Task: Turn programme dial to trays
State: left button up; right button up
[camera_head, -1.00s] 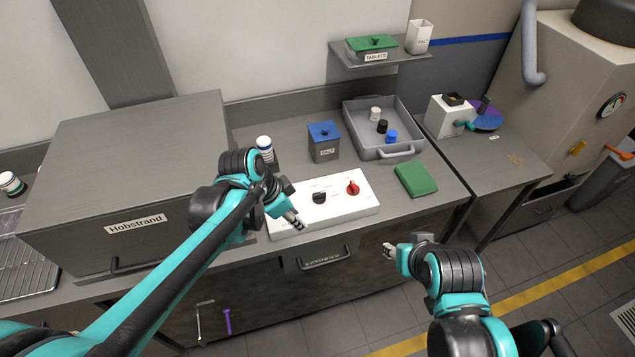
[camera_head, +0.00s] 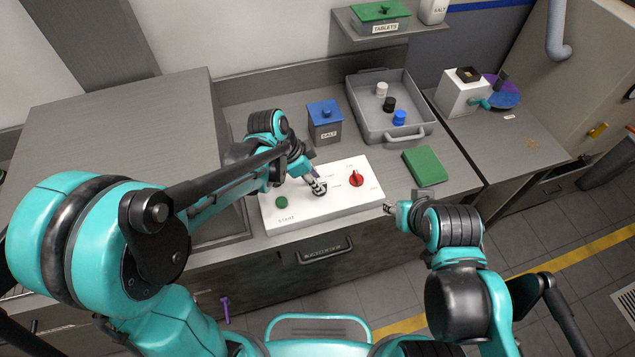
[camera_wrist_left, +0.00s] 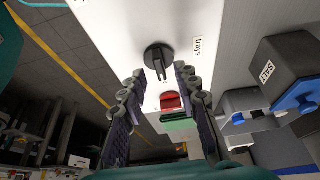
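A white control panel (camera_head: 286,222) lies on the counter with a green start button (camera_head: 281,202), a black dial and a red dial (camera_head: 356,179). In the left wrist view, the black dial (camera_wrist_left: 158,61) has a raised bar handle, and a "trays" label (camera_wrist_left: 197,47) is beside it. My left gripper (camera_head: 319,187) is over the black dial and mostly covers it in the head view. Its fingers (camera_wrist_left: 161,76) are apart, with the dial's handle at the gap between the tips; contact is unclear. My right gripper (camera_head: 388,209) is in front of the counter, away from the panel.
A salt tin with a blue lid (camera_head: 325,122) stands behind the panel. A grey tray (camera_head: 361,118) holds small jars. A green block (camera_head: 422,166) lies right of the panel. The red dial stands close beside the left gripper.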

pick_arm(q)
jog(key=shift+w+d+f, duration=0.15)
jog(key=shift+d+f, duration=0.1)
jog(key=shift+f, duration=0.4)
jog(key=shift+d+f, duration=0.1)
jog(key=shift+f, duration=0.15)
grip_shut()
